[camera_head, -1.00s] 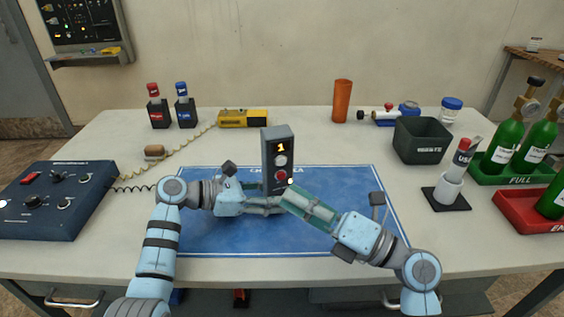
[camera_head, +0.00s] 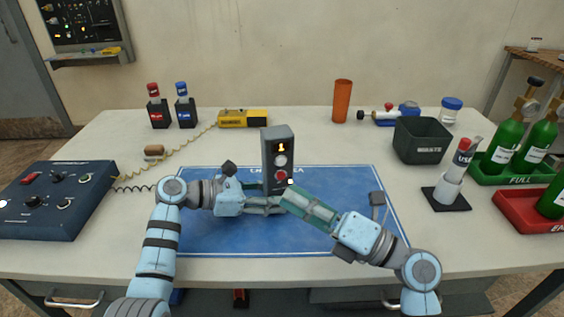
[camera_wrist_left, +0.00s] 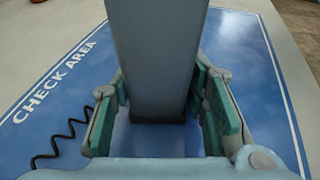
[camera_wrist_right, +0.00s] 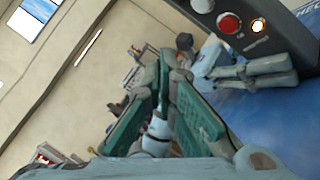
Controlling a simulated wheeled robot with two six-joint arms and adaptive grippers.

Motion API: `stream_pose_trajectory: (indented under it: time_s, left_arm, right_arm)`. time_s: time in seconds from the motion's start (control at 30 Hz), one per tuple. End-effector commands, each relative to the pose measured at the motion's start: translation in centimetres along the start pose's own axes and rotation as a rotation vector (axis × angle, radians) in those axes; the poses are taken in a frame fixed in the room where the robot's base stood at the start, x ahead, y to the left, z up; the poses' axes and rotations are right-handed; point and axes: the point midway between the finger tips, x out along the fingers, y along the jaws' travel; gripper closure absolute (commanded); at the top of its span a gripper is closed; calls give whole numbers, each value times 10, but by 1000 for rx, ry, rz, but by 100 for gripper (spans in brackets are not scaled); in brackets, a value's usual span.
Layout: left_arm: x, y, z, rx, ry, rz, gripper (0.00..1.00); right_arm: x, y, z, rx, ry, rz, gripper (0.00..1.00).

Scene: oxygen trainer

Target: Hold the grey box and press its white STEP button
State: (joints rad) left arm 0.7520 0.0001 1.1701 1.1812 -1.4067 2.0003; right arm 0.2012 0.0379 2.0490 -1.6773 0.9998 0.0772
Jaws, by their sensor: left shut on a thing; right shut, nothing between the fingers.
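The grey box (camera_head: 270,155) stands upright above the blue mat, its display reading 1. Its front has a round white button (camera_head: 281,160) with a red button (camera_head: 282,177) below it. My left gripper (camera_head: 268,203) is shut on the lower part of the box; the left wrist view shows the box (camera_wrist_left: 155,60) between the green pads. My right gripper (camera_head: 285,192) is shut and empty, its tips just in front of the box's lower front, below the white button. In the right wrist view the box (camera_wrist_right: 285,18) is beyond the fingertips (camera_wrist_right: 165,62), apart from them, with a lamp lit orange.
The blue check-area mat (camera_head: 200,240) lies under both grippers. A dark blue control panel (camera_head: 50,205) is at the left, with coiled cords. The mat's front is clear.

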Motion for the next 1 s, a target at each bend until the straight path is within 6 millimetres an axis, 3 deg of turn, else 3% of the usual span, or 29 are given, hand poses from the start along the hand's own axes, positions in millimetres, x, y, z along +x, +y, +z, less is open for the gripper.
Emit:
stream_pose_trajectory:
  time_s: [0.2, 0.47, 0.77, 1.0]
  left_arm:
    - [0, 0, 1, 1, -1, 0, 75]
    - [0, 0, 1, 1, -1, 0, 75]
    - [0, 0, 1, 1, -1, 0, 75]
    - [0, 0, 1, 1, -1, 0, 75]
  right_arm:
    - [-1, 1, -1, 0, 0, -1, 100]
    - [-25, 20, -17, 11, 4, -7, 100]
    - [-24, 19, -16, 12, 3, -6, 100]
    - [-9, 8, -4, 14, 2, -5, 100]
